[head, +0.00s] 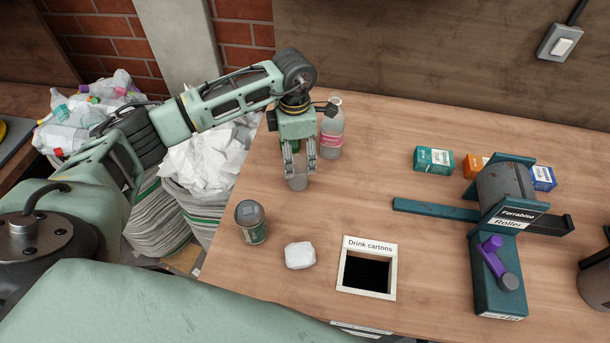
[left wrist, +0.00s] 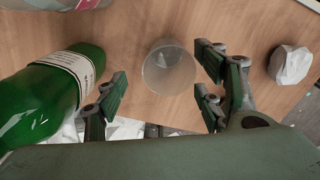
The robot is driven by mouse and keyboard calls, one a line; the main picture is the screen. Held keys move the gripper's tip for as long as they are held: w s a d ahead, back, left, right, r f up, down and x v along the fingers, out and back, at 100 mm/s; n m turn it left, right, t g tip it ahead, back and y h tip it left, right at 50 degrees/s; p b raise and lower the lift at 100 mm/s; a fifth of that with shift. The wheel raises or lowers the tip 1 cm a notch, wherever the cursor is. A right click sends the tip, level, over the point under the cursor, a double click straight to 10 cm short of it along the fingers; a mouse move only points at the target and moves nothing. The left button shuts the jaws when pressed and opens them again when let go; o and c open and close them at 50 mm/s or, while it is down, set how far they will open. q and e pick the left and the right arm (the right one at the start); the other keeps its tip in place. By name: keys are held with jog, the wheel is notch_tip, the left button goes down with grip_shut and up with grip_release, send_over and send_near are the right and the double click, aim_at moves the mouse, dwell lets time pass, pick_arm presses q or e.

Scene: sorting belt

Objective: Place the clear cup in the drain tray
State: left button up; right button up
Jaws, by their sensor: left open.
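The clear cup (head: 298,183) stands on the wooden table, below the fingertips of my left gripper (head: 299,170) in the head view. In the left wrist view the cup (left wrist: 168,72) shows its round rim between the open fingers of my left gripper (left wrist: 162,88). The fingers are apart and hold nothing; whether one touches the cup I cannot tell. The fingers partly cover the cup in the head view. I cannot make out a drain tray in either view. My right gripper is not in view.
A green bottle (left wrist: 50,98) is close beside my left gripper, with a pinkish bottle (head: 331,130) nearby. A dark can (head: 251,224) and a white crumpled lump (head: 299,256) lie nearer. A "Drink cartons" opening (head: 369,245) and a roller device (head: 498,265) are to the right.

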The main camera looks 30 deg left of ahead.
aim_at(297, 163)
pick_arm(q)
notch_tip(297, 163, down, 2)
jog(key=shift+d+f+b, duration=0.15)
jog(key=shift+f+b, duration=0.05)
jog(key=shift+b, duration=0.35)
jog(key=shift+s+f, duration=0.1)
jog(key=shift+f, duration=0.45)
jog(key=f, duration=0.1)
jog(key=f+b, duration=0.2)
jog(key=f, duration=0.1)
jog(key=shift+s+d, duration=0.1)
jog(key=shift+s, duration=0.15)
jog(key=shift+w+f+b, duration=0.1)
jog(key=shift+f+b, duration=0.15)
jog(key=shift+b, duration=0.05)
jog(key=shift+r, duration=0.1)
jog(key=shift+c, duration=0.3)
jog(key=c, duration=0.9)
jog(key=shift+c, duration=0.6)
jog(key=shift+r, duration=0.1)
